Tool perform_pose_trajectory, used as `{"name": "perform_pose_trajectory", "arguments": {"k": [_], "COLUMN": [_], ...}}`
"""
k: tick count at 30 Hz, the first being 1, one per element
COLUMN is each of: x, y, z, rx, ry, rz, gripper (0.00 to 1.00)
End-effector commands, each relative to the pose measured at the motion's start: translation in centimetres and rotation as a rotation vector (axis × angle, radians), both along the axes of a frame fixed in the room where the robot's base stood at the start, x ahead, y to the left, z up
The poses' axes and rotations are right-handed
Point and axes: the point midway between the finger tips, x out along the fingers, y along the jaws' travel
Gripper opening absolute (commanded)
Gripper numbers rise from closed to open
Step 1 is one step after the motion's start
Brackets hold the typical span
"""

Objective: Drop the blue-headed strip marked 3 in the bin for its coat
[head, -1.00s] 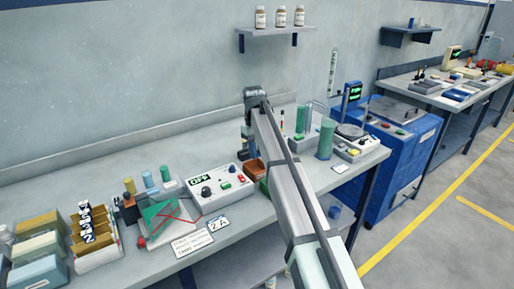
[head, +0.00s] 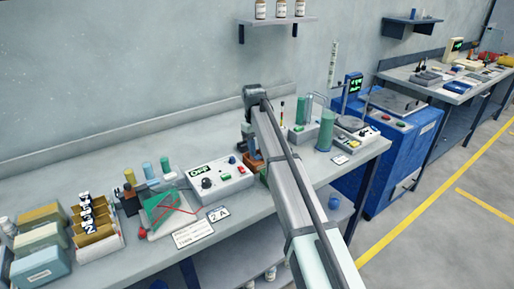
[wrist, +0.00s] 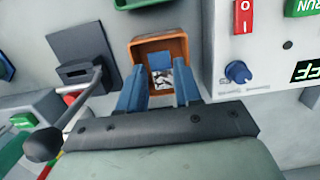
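An orange-brown bin (wrist: 182,47) lies under my gripper (wrist: 160,82) in the wrist view. The two blue fingers stand apart over its near side, with no strip clearly held between them. Inside the bin are a small blue piece (wrist: 160,61) and white-and-dark bits below it. I cannot tell whether the blue piece is the head of the strip, and no mark 3 is readable on it. In the head view the bin (head: 252,162) is partly hidden by my arm, and the fingertips are hidden too.
A white control box (head: 222,178) reading OFF stands close beside the bin. A dark block (wrist: 82,55) with a lever is on the bin's other side. Racks with numbered black-and-white tags (head: 86,212) stand at the bench's left end. Green cylinders (head: 326,130) stand to the right.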

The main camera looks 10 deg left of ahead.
Motion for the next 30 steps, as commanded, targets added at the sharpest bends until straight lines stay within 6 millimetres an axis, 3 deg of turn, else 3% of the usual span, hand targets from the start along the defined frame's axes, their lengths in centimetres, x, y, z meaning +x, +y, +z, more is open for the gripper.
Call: {"name": "perform_pose_trajectory", "arguments": {"k": [7, 17, 23, 30], "x": [0.0, 0.0, 0.3, 0.6], "y": [0.0, 0.0, 0.2, 0.5], "z": [0.0, 0.3, 2.0, 5.5], "rx": [0.000, 0.000, 0.001, 0.001], "ry": [0.000, 0.000, -0.002, -0.002], "rz": [0.000, 0.000, 0.000, 0.000], "gripper": [0.56, 0.56, 0.56, 0.56]}}
